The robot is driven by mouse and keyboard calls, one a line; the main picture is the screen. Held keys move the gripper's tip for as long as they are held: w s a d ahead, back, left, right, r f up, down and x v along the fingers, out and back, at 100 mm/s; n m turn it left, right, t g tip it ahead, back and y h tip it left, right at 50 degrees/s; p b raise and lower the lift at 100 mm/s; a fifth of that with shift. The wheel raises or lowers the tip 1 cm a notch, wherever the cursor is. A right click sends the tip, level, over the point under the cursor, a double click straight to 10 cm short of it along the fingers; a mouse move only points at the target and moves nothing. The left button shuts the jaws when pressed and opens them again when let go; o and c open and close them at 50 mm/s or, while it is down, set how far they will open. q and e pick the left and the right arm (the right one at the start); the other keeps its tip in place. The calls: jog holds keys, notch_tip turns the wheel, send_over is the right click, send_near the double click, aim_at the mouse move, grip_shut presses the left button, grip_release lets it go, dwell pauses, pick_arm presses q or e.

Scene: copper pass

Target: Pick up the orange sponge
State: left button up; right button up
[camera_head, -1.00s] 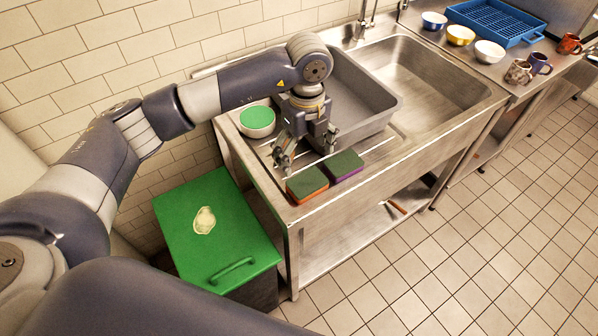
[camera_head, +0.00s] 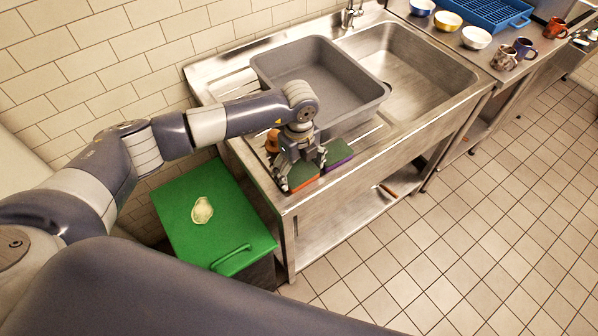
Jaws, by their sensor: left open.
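The orange sponge (camera_head: 304,182), with a dark green top and orange lower side, lies near the front left corner of the steel sink unit. My left gripper (camera_head: 301,173) is open and points down over it. One fingertip is at the sponge's left end and the other is near its right end; contact cannot be told. The gripper hides part of the sponge. A purple sponge (camera_head: 340,153) with a green top lies just right of the gripper. My right gripper is not in view.
A small orange-brown object (camera_head: 272,142) is behind the gripper. A green-lidded bin (camera_head: 180,215) stands left of the unit. Bowls, mugs and a blue rack (camera_head: 490,14) are far right.

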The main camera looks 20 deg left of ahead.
aim_at(301, 174)
pick_arm(q)
jog(key=c, duration=0.3)
jog(key=shift+c, duration=0.2)
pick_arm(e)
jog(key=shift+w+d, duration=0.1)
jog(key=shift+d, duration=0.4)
pick_arm(q)
jog(key=shift+r, duration=0.15)
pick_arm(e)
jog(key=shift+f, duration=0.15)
pick_arm(q)
jog(key=shift+r+b, duration=0.2)
jog(key=shift+b, duration=0.15)
jog(key=r, duration=0.1)
jog(key=b, duration=0.1)
jog(key=r+b, duration=0.1)
jog(key=shift+s+d+r, duration=0.3)
jog(key=s+d+r+b, duration=0.1)
jog(key=s+d+b, duration=0.3)
jog(key=s+d, duration=0.6)
jog(key=shift+s+r+b, duration=0.3)
jog(key=shift+s+r, duration=0.1)
jog(key=shift+s, duration=0.4)
jog(key=shift+o, duration=0.7)
jog(key=shift+a, duration=0.1)
jog(key=c, duration=0.4)
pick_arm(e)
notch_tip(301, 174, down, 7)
